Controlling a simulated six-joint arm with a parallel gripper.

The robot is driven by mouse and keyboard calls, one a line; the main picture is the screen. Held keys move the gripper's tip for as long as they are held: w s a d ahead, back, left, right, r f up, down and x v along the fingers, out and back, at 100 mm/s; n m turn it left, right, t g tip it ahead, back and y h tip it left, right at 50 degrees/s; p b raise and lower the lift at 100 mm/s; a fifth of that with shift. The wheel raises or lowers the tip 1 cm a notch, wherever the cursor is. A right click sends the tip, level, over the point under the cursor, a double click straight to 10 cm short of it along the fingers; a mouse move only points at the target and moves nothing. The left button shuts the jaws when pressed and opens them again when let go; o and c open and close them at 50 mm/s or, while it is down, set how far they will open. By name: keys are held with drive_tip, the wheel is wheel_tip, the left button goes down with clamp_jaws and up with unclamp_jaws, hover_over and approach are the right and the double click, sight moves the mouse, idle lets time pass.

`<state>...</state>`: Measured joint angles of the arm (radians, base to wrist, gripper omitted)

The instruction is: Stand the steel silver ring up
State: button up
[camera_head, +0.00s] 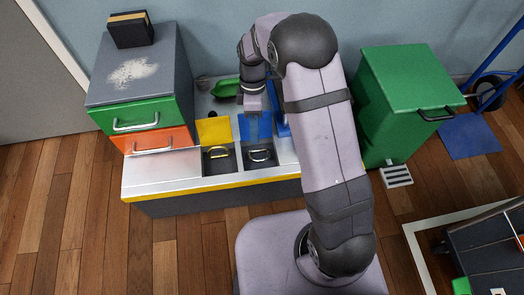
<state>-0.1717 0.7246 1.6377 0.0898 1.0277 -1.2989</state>
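Two small silver ring-like pieces show in the dark recesses at the front of the bench. One silver ring (261,155) is in the right recess, below a blue panel (258,126). Another silver ring (219,153) is in the left recess, below a yellow panel (214,131). I cannot tell which is the steel one, or how exactly each is tilted. My gripper (254,112) points down near the blue panel's upper edge, behind and apart from both rings. Its fingers are too small to read, and I see nothing clearly held.
A cabinet with a green drawer (147,116) and an orange drawer (157,139) stands left on the bench (160,175). A green dish (224,88) lies behind my gripper. A green bin (390,105) stands right. My arm hides the bench's right part.

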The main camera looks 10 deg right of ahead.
drive_tip(key=s+d, duration=0.1)
drive_tip(key=s, duration=0.4)
drive_tip(key=n+t, duration=0.4)
hover_over(263, 160)
wheel_tip(263, 160, down, 4)
drive_tip(key=shift+f+b, duration=1.7)
drive_tip(key=shift+f, duration=2.1)
clamp_jaws()
